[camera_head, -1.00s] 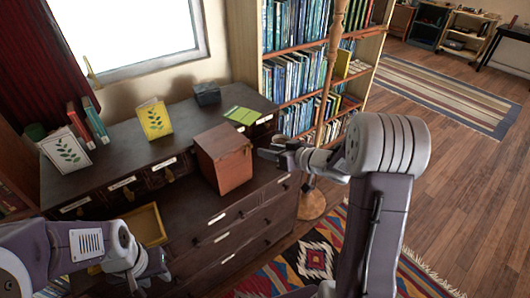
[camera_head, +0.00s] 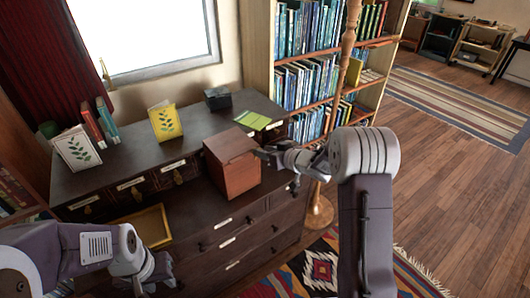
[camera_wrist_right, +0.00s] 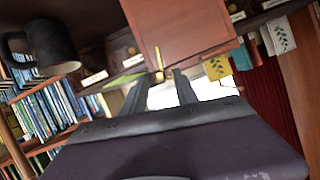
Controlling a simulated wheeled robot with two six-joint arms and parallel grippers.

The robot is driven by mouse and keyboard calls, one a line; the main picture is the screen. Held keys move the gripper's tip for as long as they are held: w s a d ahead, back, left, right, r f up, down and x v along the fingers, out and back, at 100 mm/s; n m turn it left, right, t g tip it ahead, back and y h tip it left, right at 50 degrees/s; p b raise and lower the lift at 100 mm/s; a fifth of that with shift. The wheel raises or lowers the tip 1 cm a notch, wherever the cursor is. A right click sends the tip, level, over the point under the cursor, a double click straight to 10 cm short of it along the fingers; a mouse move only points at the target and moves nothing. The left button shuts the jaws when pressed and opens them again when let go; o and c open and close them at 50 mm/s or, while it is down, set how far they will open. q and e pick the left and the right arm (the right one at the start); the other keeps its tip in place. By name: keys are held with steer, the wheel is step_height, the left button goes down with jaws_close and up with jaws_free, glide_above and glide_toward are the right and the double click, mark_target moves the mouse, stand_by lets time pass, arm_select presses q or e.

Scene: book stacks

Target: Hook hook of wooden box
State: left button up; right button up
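The wooden box (camera_head: 232,168) is reddish brown and stands with its lid down on the dark cabinet. Its side fills the upper middle of the right wrist view (camera_wrist_right: 180,30). A small brass piece (camera_wrist_right: 158,64), perhaps the hook, shows at the box's edge in the right wrist view. My right gripper (camera_head: 262,153) is at the box's right side. Its two fingers (camera_wrist_right: 160,92) are apart, with the brass piece just beyond and between them; I cannot tell if they touch it. My left gripper (camera_head: 158,278) hangs low at the cabinet's front left, its fingers unclear.
The dark cabinet (camera_head: 130,163) carries a yellow card (camera_head: 165,121), a white leaf card (camera_head: 77,149), upright books (camera_head: 100,122), a black box (camera_head: 217,98) and a green booklet (camera_head: 252,120). An open yellow drawer (camera_head: 152,228) is near my left arm. A wooden post (camera_head: 338,80) stands behind my right arm.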

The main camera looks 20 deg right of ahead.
jaws_close()
steer(key=shift+s+a+n+h+b, duration=0.2)
steer(key=shift+a+n+h+b, duration=0.4)
steer(key=shift+b, duration=0.35)
steer(key=shift+d, duration=0.1)
jaws_free()
steer(key=shift+r, duration=0.1)
